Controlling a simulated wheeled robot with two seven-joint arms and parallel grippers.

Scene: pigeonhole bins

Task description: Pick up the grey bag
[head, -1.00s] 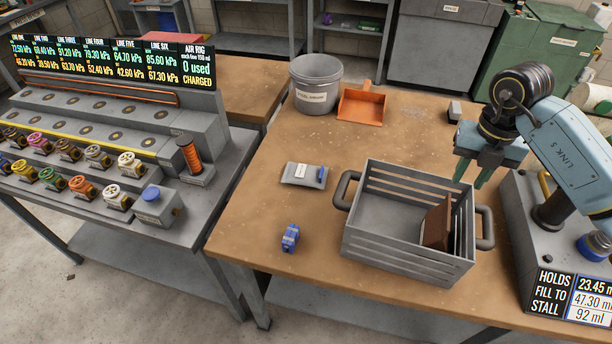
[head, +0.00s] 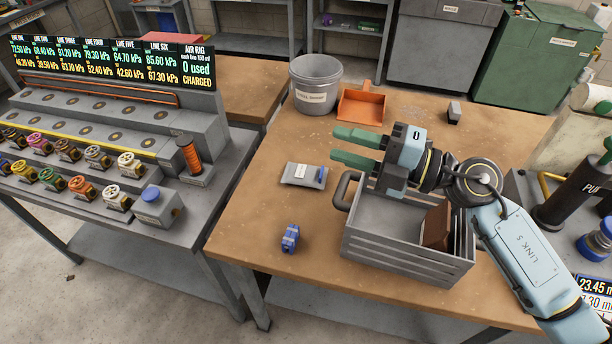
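The grey bag (head: 303,176) lies flat on the wooden table, left of the grey slatted crate. It has a white label on its left part and a small blue piece at its right end. My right gripper (head: 340,146) is open and empty, its two green fingers pointing left. In the picture the fingers sit above and a little right of the bag, apart from it. My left gripper is out of view.
The slatted crate (head: 400,262) holds a brown item and is partly hidden by my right arm. A grey bucket (head: 316,85) and an orange dustpan (head: 361,107) stand at the back. A small blue object (head: 290,238) lies in front of the bag. Bare table surrounds the bag.

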